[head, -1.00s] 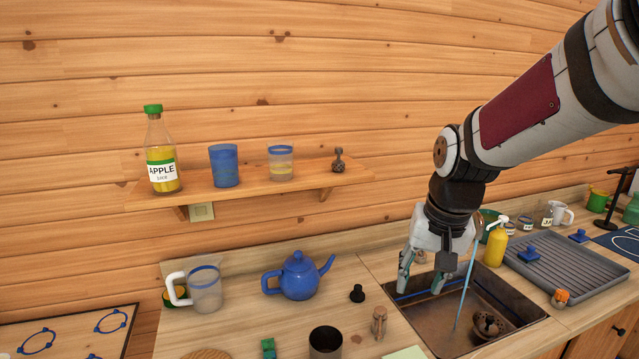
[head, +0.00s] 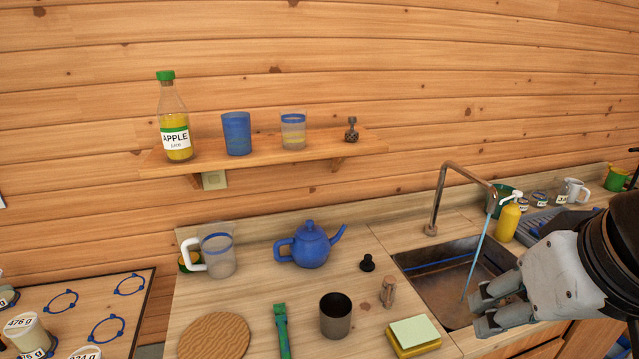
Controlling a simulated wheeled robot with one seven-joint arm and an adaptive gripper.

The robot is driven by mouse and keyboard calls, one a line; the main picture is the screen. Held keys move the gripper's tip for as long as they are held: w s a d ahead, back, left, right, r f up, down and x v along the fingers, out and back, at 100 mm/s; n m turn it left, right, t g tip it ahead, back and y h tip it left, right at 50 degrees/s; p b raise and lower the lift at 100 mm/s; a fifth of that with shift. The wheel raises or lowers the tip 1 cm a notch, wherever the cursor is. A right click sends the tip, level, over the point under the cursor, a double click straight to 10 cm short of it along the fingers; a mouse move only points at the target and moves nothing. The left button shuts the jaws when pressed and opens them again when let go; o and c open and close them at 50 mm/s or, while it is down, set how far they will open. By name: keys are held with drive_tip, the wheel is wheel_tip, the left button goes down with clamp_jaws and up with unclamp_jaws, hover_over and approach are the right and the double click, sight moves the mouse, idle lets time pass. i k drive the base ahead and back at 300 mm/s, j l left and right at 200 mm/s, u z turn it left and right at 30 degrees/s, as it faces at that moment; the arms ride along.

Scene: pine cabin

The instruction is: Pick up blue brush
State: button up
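No blue brush can be made out for certain. A thin blue strip (head: 440,264) runs along the far inner side of the sink (head: 425,283); I cannot tell whether it is a brush handle or a marking. My gripper (head: 483,309) is at the lower right, over the sink's right front edge, pointing left. Its fingers are apart with nothing visible between them. The gripper and arm hide the sink's right part and most of the grey drying rack (head: 537,222).
A faucet (head: 440,195) stands behind the sink, with a thin light-blue stream below its spout. A yellow soap bottle (head: 508,221) is close behind my gripper. Left of the sink stand a blue teapot (head: 309,248), a metal cup (head: 335,318), a wooden figure (head: 388,292) and a sponge (head: 412,338).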

sight(281, 321)
drive_tip(key=u, duration=0.75)
drive_tip(key=k+j+z, duration=0.15)
drive_tip(key=j, duration=0.25)
